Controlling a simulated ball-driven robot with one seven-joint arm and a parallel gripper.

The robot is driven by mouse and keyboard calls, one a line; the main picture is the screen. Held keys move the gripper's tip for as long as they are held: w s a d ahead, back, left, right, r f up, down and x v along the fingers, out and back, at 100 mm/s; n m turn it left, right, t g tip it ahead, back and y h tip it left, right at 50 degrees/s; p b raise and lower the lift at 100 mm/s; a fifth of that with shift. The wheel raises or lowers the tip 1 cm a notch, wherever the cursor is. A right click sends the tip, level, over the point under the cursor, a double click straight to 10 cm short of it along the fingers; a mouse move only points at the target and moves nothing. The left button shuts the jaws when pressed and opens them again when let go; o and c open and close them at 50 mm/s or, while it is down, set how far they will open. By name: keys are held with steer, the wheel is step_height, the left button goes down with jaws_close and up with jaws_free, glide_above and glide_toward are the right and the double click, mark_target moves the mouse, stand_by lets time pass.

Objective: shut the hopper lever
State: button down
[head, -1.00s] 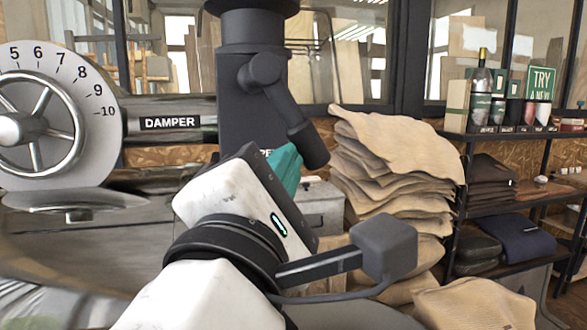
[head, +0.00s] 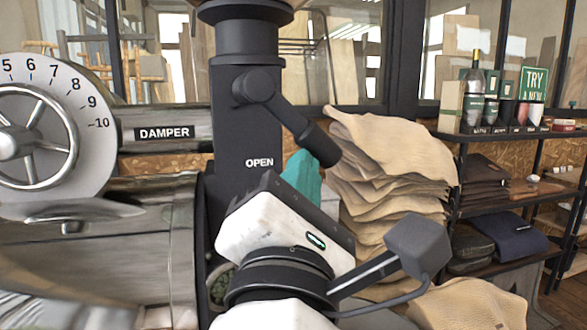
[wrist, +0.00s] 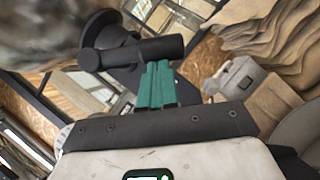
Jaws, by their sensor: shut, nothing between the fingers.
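The hopper lever (head: 285,118) is a black arm with a thick cylindrical grip, pivoted on the dark hopper column (head: 243,90). My gripper (head: 303,168) has teal fingers, shut and empty, just below and left of the grip's end. In the wrist view the closed fingertips (wrist: 157,68) lie close to the lever's grip (wrist: 163,48), with the grip just beyond them. I cannot tell whether they touch it.
A damper dial (head: 40,125) with a wheel and the roaster's metal body (head: 120,250) stand at the left. Stacked burlap sacks (head: 395,150) are behind my gripper to the right. A shelf (head: 500,135) with bags and a bottle stands further right.

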steer(key=n, duration=0.1)
steer(key=d+r+n+y+p, duration=0.1)
steer(key=d+n+t+y+p, duration=0.1)
steer(key=n, duration=0.1)
steer(key=shift+w+d+r, duration=0.1)
steer(key=shift+w+r, duration=0.15)
steer(key=shift+w, duration=0.1)
steer(key=shift+w+d+r+n+y+p, duration=0.1)
steer(key=shift+d+r+n+y+p, duration=0.4)
steer(key=shift+n+p, duration=0.4)
steer(key=shift+w+d+r+n+y+p, duration=0.1)
steer(key=shift+d+r+n+y+p, duration=0.2)
steer(key=shift+r+n+y+p, duration=0.5)
steer(key=shift+w+d+r+n+y+p, duration=0.1)
steer(key=shift+d+r+n+y+p, duration=0.25)
steer(key=shift+n+p, duration=0.55)
steer(key=shift+d, duration=0.1)
